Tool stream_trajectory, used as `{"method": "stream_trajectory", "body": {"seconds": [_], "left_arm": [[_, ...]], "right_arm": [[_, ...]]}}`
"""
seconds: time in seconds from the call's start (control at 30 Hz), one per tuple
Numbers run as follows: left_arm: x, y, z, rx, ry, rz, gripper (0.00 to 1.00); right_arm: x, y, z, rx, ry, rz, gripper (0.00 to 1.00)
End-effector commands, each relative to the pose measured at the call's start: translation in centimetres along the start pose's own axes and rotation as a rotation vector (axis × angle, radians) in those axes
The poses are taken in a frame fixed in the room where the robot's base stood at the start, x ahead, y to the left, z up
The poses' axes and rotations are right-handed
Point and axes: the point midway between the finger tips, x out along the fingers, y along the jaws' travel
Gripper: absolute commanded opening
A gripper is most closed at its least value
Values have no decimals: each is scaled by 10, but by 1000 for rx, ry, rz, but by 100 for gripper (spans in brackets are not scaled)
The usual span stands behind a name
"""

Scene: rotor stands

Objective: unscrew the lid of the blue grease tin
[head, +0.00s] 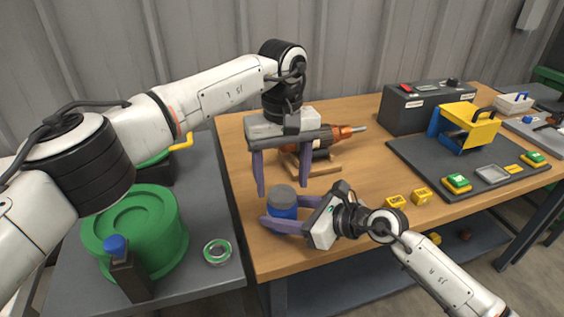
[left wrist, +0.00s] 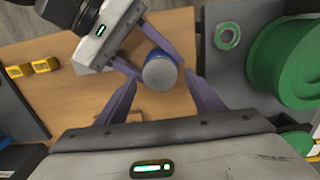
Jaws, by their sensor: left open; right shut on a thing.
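The blue grease tin (head: 283,213) stands upright near the front left corner of the wooden table, with its grey lid (head: 284,194) on top. My right gripper (head: 283,222) is shut on the tin's blue body from the right, one finger on either side. My left gripper (head: 291,192) is open, fingers pointing down, above and behind the lid. In the left wrist view the lid (left wrist: 160,74) lies ahead of the left gripper's two spread fingertips (left wrist: 164,82), and the right gripper's fingers (left wrist: 152,50) flank the tin. The left fingers appear clear of the lid.
An orange and dark rotor (head: 326,139) lies on a wooden stand behind the left gripper. Yellow blocks (head: 421,196) sit right of the tin. A dark mat (head: 405,150) holds a blue-yellow device (head: 467,130). A green drum (head: 135,228) and tape roll (head: 217,251) stand on the left grey table.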

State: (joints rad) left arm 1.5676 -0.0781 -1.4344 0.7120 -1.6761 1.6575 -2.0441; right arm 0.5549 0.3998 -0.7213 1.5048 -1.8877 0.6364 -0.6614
Motion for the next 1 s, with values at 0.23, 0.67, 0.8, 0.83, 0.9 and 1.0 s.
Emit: {"method": "stream_trajectory", "body": {"seconds": [0.23, 0.67, 0.8, 0.83, 0.9, 1.0], "left_arm": [[20, 0, 0, -2, 0, 0, 62], [21, 0, 0, -2, 1, 0, 35], [21, 0, 0, -4, 1, -1, 20], [21, 0, 0, -9, 1, -1, 20], [20, 0, 0, -46, 1, -1, 20], [20, -1, 0, -180, 1, -1, 20]], "right_arm": [[0, 0, 0, 0, 0, -1, 0], [0, 0, 0, 0, -1, -1, 0], [0, 0, 0, 0, -1, -1, 0], [0, 0, 0, 0, -1, -1, 0], [0, 0, 0, 0, -1, -1, 0], [0, 0, 0, 0, -1, -1, 0]]}}
